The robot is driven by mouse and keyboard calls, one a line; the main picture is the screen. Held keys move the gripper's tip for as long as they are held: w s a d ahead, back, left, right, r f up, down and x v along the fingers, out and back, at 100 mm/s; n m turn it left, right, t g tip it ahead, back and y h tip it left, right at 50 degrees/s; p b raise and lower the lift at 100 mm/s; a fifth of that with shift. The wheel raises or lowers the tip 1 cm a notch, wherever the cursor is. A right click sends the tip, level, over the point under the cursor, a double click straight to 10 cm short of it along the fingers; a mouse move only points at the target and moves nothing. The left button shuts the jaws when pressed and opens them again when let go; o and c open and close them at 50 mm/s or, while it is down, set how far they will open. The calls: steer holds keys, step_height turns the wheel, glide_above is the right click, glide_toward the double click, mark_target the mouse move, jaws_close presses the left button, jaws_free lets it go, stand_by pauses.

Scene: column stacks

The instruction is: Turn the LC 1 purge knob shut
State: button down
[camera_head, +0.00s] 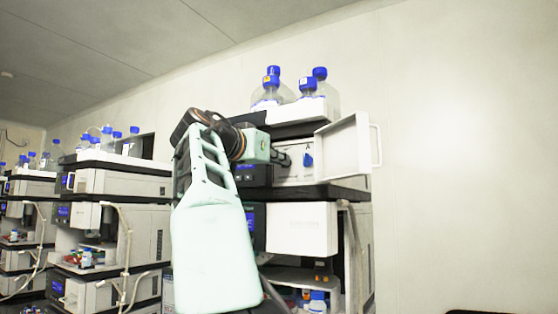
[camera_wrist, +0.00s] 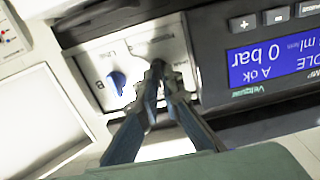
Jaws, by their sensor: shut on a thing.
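The instrument front panel (camera_wrist: 143,45) fills the upper middle of the wrist view, upside down. My gripper (camera_wrist: 166,78) reaches the panel with its dark fingertips close together, shut on a small knob. The fingertips mostly hide this purge knob, so its angle cannot be told. A blue knob (camera_wrist: 117,82) with A and B marks stands beside the fingers, apart from them. In the head view my gripper (camera_head: 283,158) is at the open module on the right stack, left of the blue knob (camera_head: 308,160).
A lit blue display (camera_wrist: 272,62) beside the panel reads 0 bar. The module's white door (camera_head: 347,147) stands open on the right. Blue-capped bottles (camera_head: 320,85) stand on top of the stack. More instrument stacks (camera_head: 118,185) stand at the left. The wall side at the right is clear.

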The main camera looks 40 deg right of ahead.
steer(key=c, duration=2.1)
jaws_free()
steer(key=shift+a, duration=0.1)
steer(key=v, duration=1.1)
steer(key=shift+s+a, duration=0.2)
steer(key=shift+a, duration=0.15)
steer(key=shift+f, duration=0.1)
